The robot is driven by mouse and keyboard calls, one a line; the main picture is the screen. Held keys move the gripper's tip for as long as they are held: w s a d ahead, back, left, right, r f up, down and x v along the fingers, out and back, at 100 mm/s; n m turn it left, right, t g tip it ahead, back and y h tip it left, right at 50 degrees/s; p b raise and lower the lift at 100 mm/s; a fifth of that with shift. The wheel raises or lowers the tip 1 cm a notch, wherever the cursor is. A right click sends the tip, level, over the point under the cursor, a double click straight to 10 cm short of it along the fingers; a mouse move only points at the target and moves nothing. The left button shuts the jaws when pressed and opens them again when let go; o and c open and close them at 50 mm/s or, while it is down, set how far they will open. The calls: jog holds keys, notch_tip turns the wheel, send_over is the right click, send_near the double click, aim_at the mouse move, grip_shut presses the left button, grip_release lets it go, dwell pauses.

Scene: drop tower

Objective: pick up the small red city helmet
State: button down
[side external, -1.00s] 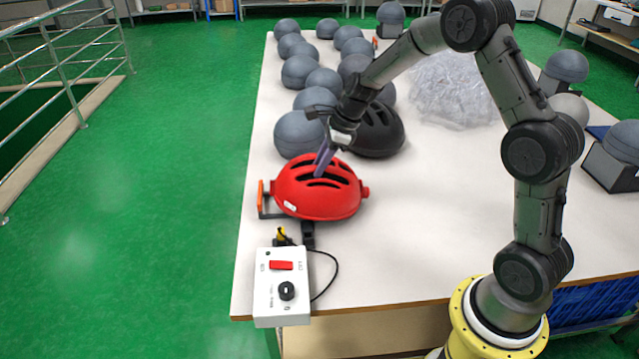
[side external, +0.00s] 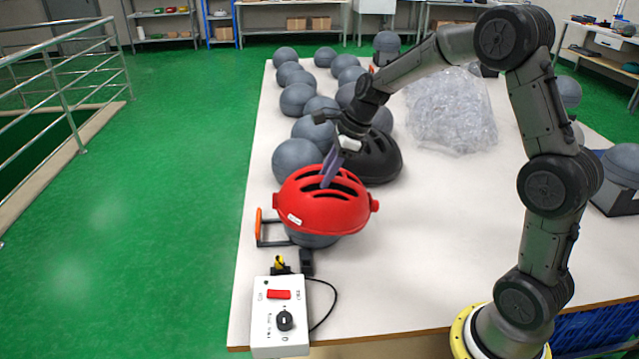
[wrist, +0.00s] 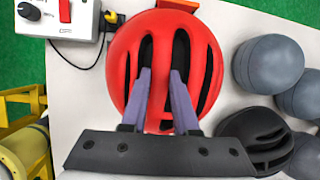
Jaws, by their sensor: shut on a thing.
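The red helmet (side external: 324,203) has long dark vent slots and a small white label. It is raised above a grey headform (side external: 312,239), part of which shows below its lower edge. My gripper (side external: 330,178) comes down from above with its purple-grey fingers in the top vents. In the wrist view, the two fingers (wrist: 159,80) are shut on the rib of the red helmet (wrist: 191,45) between two vents. The fingertips go into the slots and are partly hidden.
A black helmet (side external: 376,160) stands just behind. Several grey headforms (side external: 297,160) line the table's left side. A white control box (side external: 280,316) with a cable and an orange-handled bracket (side external: 259,228) are in front. Bubble wrap (side external: 452,110) lies at the back; the table's right middle is clear.

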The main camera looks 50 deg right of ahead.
jog(key=s+a+r, duration=0.1)
jog(key=s+r, duration=0.5)
jog(key=s, duration=0.4)
jog(key=shift+s+a+r, duration=0.2)
jog(key=shift+s+a, duration=0.2)
send_near(312, 171)
jog(key=shift+n+g, duration=0.4)
jog(key=s+f, duration=0.1)
jog(key=s+a+f, duration=0.1)
jog(key=s, duration=0.1)
jog(key=shift+s+a, duration=0.15)
jog(key=shift+a, duration=0.05)
jog(key=shift+n+h, duration=0.4)
jog(key=shift+n, duration=0.2)
jog(key=w+f, duration=0.3)
jog(key=w+a+f, duration=0.1)
jog(key=w+f, duration=0.2)
jog(key=shift+a+f, duration=0.2)
jog(key=shift+f, duration=3.15)
